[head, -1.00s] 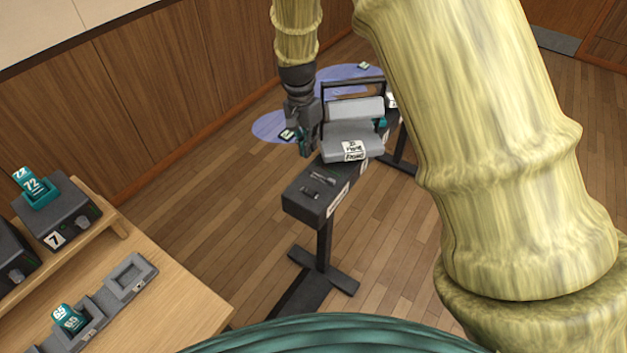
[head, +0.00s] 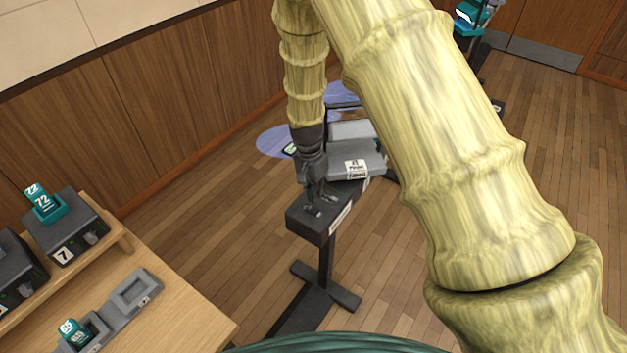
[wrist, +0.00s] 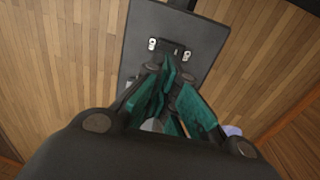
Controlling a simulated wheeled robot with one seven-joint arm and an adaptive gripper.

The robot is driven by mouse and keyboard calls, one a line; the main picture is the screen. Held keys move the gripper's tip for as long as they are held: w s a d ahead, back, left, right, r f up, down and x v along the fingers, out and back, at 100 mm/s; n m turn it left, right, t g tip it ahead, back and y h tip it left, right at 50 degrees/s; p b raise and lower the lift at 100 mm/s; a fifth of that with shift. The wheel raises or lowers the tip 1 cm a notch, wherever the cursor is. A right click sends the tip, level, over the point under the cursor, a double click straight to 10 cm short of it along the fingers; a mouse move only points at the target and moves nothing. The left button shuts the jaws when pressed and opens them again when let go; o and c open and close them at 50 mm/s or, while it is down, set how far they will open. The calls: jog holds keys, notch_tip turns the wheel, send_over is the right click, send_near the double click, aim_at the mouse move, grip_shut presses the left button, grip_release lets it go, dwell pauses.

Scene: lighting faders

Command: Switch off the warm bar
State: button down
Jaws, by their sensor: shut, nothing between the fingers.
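A dark control box (head: 303,222) on a black stand carries small levers or switches on its top at the near end. In the wrist view the box (wrist: 160,22) shows two silver fittings (wrist: 152,44) (wrist: 187,56) with a dark slotted part (wrist: 170,50) between them. My gripper (head: 314,202) is over this near end, shut and empty. In the wrist view its teal fingertips (wrist: 168,66) are together just short of the dark part; contact cannot be told. No legible label names the warm bar; its control and the lamp cannot be told apart here.
A grey unit with a paper label (head: 355,168) sits farther along the same box. A wooden bench (head: 190,310) at left holds dark numbered devices (head: 68,232) and a grey tray (head: 132,292). Floor between the bench and the stand is clear.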

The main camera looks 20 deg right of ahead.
aim_at(317, 209)
jog(key=shift+s+d+f+p, duration=0.1)
jog(key=shift+f+p, duration=0.2)
jog(key=shift+f, duration=0.7)
jog(key=shift+s+d+f+p, duration=0.1)
jog(key=shift+f+p, duration=0.2)
jog(key=shift+f, duration=0.65)
jog(key=shift+f, duration=0.1)
